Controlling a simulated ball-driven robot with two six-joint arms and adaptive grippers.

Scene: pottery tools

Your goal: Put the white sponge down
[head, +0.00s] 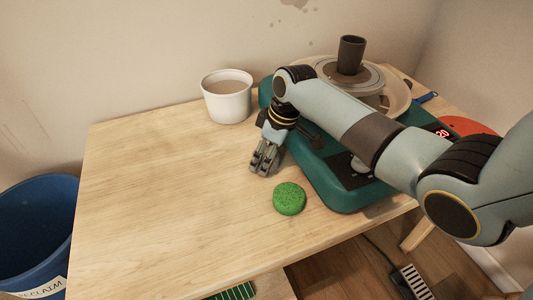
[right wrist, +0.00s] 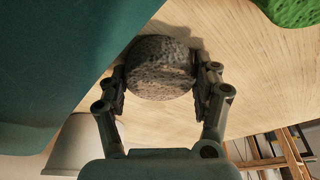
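The white sponge (right wrist: 160,68) looks like a round, pitted, grey-brown lump in shadow in the right wrist view. It sits between the two fingers of my right gripper (right wrist: 162,85), which touch it on both sides. In the head view my right gripper (head: 264,160) points down close to the tabletop, left of the wheel's teal base; the sponge is hidden there behind the fingers. I cannot tell whether the sponge touches the wooden table (head: 170,190). My left gripper is not in view.
A green sponge (head: 289,198) lies just right and in front of my right gripper. A white bucket (head: 227,96) stands behind it. The teal pottery wheel (head: 345,200) with a dark cup (head: 351,55) fills the right. The table's left half is clear; a blue bin (head: 36,228) stands beyond its edge.

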